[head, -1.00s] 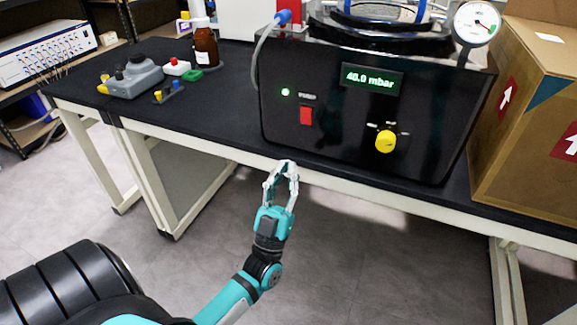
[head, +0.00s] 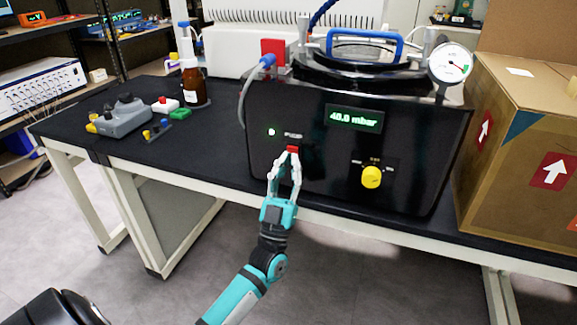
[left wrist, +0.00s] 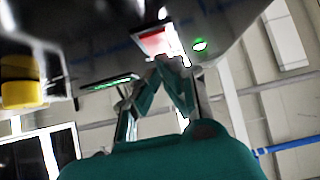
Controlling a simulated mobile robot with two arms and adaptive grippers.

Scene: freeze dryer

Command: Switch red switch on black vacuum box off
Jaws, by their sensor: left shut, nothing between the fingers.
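The black vacuum box (head: 300,190) stands on the black bench top, with a lit green light (head: 271,132) and a display (head: 353,118) reading 40.0 mbar. The red switch (head: 293,149) is on its front, its lower part hidden by my left gripper (head: 287,157). My left gripper is shut and empty, its fingertips at the switch. In the left wrist view, the red switch (left wrist: 155,42) is just beyond the fingertips (left wrist: 172,64); I cannot tell whether they touch it. My right gripper is not in view.
A yellow knob (head: 371,177) is on the box front, right of the switch. A cardboard box (head: 510,170) stands to the right. A brown bottle (head: 194,86) and a grey device (head: 122,117) are on the left of the bench.

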